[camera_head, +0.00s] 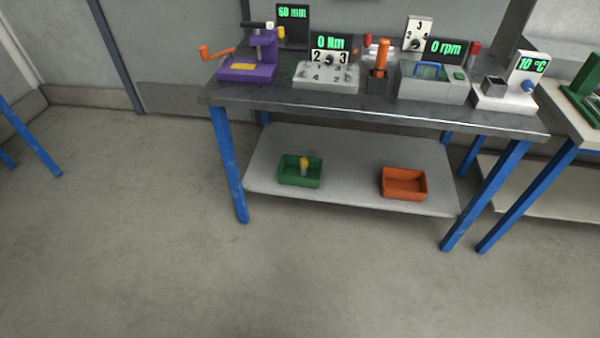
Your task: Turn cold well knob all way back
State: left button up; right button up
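The cold well (503,96) is a white unit with a dark square block, at the right end of the workbench top. Its upright panel carries a green display reading 10 °C. The blue knob (529,87) sits on the front of that panel, below the display. The knob's exact turn angle is too small to tell. Neither of my grippers shows in the head view.
The workbench (380,112) with blue legs stands ahead across open floor. A purple crank device (248,66), a 0 Nm unit (326,76) and a grey 0 rpm box (432,84) stand left of the cold well. Green (300,180) and orange (404,194) bins are on the lower shelf.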

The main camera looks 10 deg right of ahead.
aim_at(528, 85)
jog(key=z, duration=3.25)
jog(key=i, duration=1.5)
jog(key=u, duration=1.7)
